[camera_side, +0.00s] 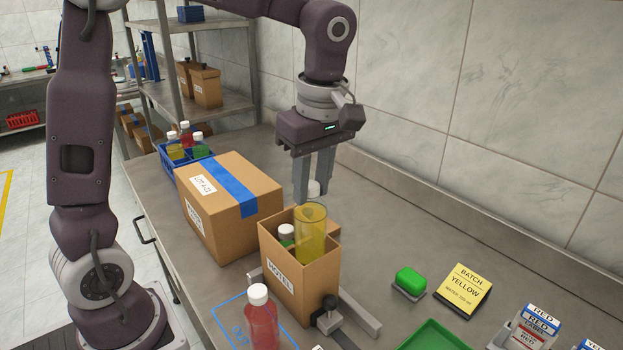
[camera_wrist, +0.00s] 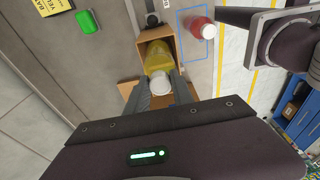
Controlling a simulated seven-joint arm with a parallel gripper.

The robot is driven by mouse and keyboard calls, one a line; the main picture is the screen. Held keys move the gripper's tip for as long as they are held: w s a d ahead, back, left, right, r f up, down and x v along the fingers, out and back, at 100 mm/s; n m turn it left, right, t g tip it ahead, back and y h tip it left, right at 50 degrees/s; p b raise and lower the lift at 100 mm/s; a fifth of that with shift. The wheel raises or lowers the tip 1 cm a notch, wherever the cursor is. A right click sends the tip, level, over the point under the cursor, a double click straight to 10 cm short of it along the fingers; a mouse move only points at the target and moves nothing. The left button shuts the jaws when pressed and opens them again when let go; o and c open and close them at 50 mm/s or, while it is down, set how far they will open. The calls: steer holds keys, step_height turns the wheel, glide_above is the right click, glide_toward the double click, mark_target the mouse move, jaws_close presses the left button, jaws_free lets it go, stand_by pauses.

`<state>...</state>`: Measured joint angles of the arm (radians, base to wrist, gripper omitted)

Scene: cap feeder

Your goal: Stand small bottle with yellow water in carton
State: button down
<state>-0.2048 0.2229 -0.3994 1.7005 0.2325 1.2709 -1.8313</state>
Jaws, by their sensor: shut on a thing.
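The small bottle with yellow water (camera_side: 311,238) is upright at the open top of the brown carton (camera_side: 290,283), its lower part in or over the opening. Whether its base touches the carton's floor cannot be told. Its white cap (camera_side: 314,188) is between the fingers of my gripper (camera_side: 314,192), which is shut on it. In the wrist view my gripper (camera_wrist: 160,92) is at the cap, with the yellow bottle (camera_wrist: 157,58) over the carton (camera_wrist: 150,36). Another white-capped bottle (camera_side: 286,234) stands in the carton, mostly hidden.
A red bottle (camera_side: 259,318) stands in front of the carton in a blue outline. A taped box (camera_side: 217,222) stands behind left. A blue crate of bottles (camera_side: 166,160) is farther back. A metal clamp (camera_side: 329,316) is at the carton's right. A green block (camera_side: 410,281) and yellow sign (camera_side: 463,290) lie right.

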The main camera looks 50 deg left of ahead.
mark_target(311, 234)
steer(key=shift+f, duration=3.7)
steer(key=shift+f, duration=1.45)
steer(key=c, duration=1)
jaws_free()
steer(key=c, duration=0.4)
